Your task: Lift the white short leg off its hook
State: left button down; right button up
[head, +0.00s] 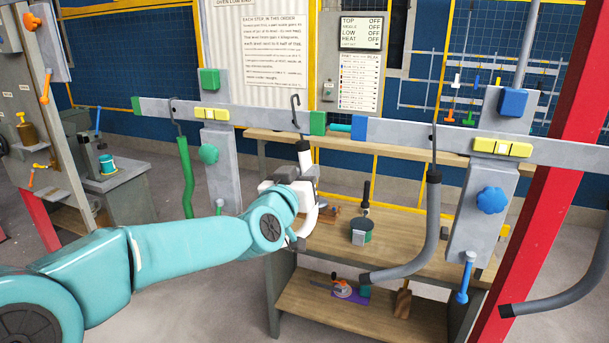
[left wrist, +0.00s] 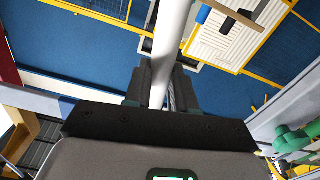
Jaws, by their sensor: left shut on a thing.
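The white short leg (head: 309,222) is a pale, slightly curved tube in the middle of the head view, partly hidden by my left gripper (head: 304,168). The gripper is shut around it. In the left wrist view the white leg (left wrist: 172,45) runs up between the dark fingers (left wrist: 160,88) of the gripper. A dark hook (head: 296,112) hangs from the grey rail just above the leg. I cannot tell whether the leg's top still touches the hook. My right gripper is not in view.
The grey rail (head: 265,117) crosses above my gripper. A green leg (head: 186,178) hangs to the left and a grey curved leg (head: 432,220) to the right. A wooden bench (head: 400,246) with small tools stands below and behind. A red post (head: 545,180) stands at right.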

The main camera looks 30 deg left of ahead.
pick_arm(q)
jog(key=shift+s, duration=0.1)
jog(key=shift+v, duration=1.45)
jog(key=shift+r, duration=0.1)
jog(key=v, duration=0.2)
jog(key=r+v, duration=0.1)
jog(key=v, duration=0.2)
jog(key=shift+p, duration=0.35)
jog(key=shift+f, duration=0.1)
